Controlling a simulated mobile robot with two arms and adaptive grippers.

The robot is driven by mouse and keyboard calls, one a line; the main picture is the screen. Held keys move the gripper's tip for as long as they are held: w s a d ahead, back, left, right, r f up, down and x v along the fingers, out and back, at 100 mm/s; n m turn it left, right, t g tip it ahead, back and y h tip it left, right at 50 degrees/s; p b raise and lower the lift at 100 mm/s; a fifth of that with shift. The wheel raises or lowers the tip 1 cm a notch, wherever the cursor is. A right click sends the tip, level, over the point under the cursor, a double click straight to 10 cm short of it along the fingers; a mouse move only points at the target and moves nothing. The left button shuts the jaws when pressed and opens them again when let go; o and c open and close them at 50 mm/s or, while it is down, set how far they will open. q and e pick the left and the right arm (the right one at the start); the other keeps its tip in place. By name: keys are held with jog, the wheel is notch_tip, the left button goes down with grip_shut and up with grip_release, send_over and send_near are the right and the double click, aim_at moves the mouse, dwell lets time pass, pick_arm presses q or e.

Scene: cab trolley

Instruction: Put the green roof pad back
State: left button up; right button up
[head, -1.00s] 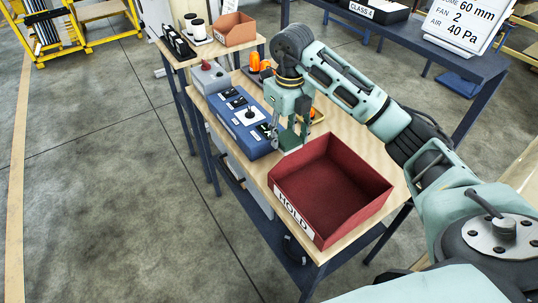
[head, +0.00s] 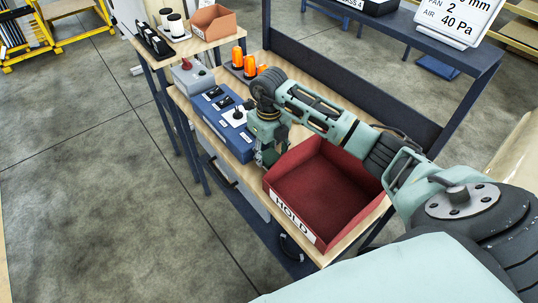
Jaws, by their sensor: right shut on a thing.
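My right gripper (head: 267,157) points down over the table, between the blue control box (head: 238,146) and the red HOLD bin (head: 323,190). It is shut on a small dark green piece, which looks like the green roof pad; the fingers and wrist hide most of it. I cannot tell whether the pad touches the table or the box. The red bin beside the gripper looks empty inside. My left gripper is not in view.
Orange beacons (head: 238,58) stand at the table's back, behind my right arm. A grey box with a red button (head: 187,65) sits beyond the blue box. A side table holds an orange-brown bin (head: 213,22) and white-and-black cylinders. Open floor lies left.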

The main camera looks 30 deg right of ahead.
jog(key=shift+f, duration=1.05)
jog(key=o, duration=0.7)
jog(key=shift+f, duration=0.1)
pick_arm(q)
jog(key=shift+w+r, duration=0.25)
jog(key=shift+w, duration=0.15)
pick_arm(e)
jog(key=o, duration=0.4)
